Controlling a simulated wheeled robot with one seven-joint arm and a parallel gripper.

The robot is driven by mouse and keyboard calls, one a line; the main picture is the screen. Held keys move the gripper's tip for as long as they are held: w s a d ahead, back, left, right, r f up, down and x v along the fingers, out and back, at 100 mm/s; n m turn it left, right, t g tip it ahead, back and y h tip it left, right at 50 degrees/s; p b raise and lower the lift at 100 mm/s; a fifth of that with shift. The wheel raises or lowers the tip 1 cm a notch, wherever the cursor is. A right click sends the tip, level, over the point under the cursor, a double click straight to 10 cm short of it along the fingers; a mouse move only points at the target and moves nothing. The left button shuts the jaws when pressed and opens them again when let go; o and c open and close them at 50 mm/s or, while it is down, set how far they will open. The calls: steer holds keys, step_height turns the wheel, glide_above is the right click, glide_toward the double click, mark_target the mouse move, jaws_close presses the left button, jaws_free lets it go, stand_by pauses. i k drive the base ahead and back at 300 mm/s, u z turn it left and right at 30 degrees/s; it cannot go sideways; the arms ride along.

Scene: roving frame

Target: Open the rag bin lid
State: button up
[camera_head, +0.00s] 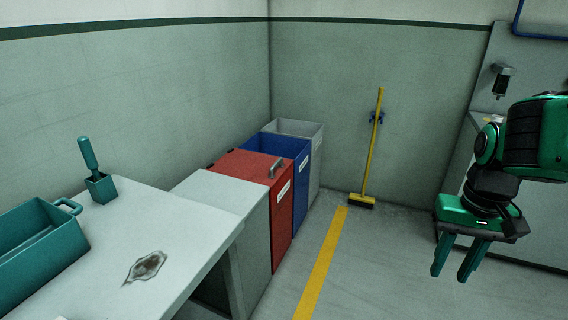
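A red bin (281,208) stands among a row of bins along the left wall. Its flat red lid (240,164) is down, with a grey bar handle (277,167) on it near the right edge. A white label is on its front, too small to read. It is the only bin in view with a lid and handle, so I take it as the rag bin. My gripper (456,263) is at the right, well apart from the bin, pointing down. Its two green fingers are spread with nothing between them.
An open blue bin (301,166) and an open grey bin (316,150) stand behind the red one. A white-topped cabinet (212,190) and a stained table (185,215) are nearer. A yellow broom (372,150) leans at the back wall. The floor right of the yellow line is clear.

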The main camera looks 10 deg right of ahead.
mark_target(267, 169)
steer(key=z, duration=0.05)
steer(key=i, duration=1)
steer(key=u, duration=0.05)
